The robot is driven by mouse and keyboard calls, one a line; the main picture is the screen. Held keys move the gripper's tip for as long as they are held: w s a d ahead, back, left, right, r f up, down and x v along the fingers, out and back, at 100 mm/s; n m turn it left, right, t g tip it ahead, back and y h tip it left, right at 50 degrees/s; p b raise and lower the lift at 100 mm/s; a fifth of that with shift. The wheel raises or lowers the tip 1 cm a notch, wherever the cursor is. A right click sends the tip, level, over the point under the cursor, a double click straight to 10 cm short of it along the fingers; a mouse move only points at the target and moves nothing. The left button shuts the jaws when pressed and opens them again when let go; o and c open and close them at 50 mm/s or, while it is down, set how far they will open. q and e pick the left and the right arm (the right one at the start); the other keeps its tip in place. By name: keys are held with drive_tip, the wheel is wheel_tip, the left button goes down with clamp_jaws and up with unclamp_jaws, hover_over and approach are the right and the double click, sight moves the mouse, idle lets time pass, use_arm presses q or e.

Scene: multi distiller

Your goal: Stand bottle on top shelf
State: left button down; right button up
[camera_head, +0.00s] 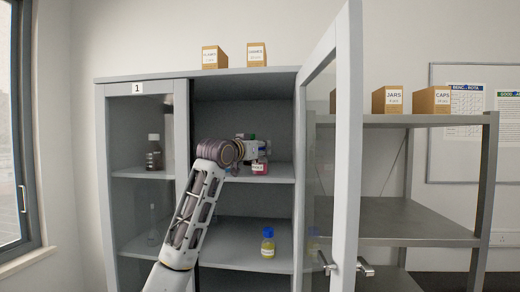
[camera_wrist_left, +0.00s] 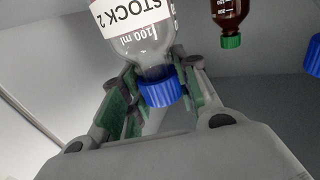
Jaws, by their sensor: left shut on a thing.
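My left gripper (camera_head: 250,150) is inside the open cabinet (camera_head: 240,77), at its upper shelf (camera_head: 280,178). In the left wrist view the gripper (camera_wrist_left: 156,88) is shut on a clear bottle (camera_wrist_left: 140,45) with a white STOCK 2 label and a blue cap (camera_wrist_left: 161,92). The fingers are around its neck and cap. In the head view the gripper and wrist hide much of the held bottle, and I cannot tell whether its base touches the shelf. A pinkish-red item (camera_head: 260,168) shows just beneath the gripper. My right gripper is not in view.
A brown bottle with a green cap (camera_wrist_left: 230,18) stands near the held one. A yellow bottle (camera_head: 268,245) stands on the lower shelf. The open glass door (camera_head: 347,150) is to the right. A brown bottle (camera_head: 154,155) is behind the left glass.

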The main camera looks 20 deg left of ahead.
use_arm(q)
drive_tip(key=c, duration=1.1)
unclamp_jaws()
drive_tip(key=shift+r, duration=0.1)
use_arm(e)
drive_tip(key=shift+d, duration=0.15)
use_arm(q)
drive_tip(key=shift+s+a, duration=0.1)
drive_tip(key=shift+s, duration=0.7)
drive_tip(key=s+b, duration=0.1)
drive_tip(key=s, duration=0.2)
drive_tip(key=s+a+b, duration=0.1)
drive_tip(key=s, duration=0.6)
drive_tip(key=shift+s+a+b, duration=0.15)
drive_tip(key=shift+a+b, duration=0.15)
drive_tip(key=shift+b, duration=0.1)
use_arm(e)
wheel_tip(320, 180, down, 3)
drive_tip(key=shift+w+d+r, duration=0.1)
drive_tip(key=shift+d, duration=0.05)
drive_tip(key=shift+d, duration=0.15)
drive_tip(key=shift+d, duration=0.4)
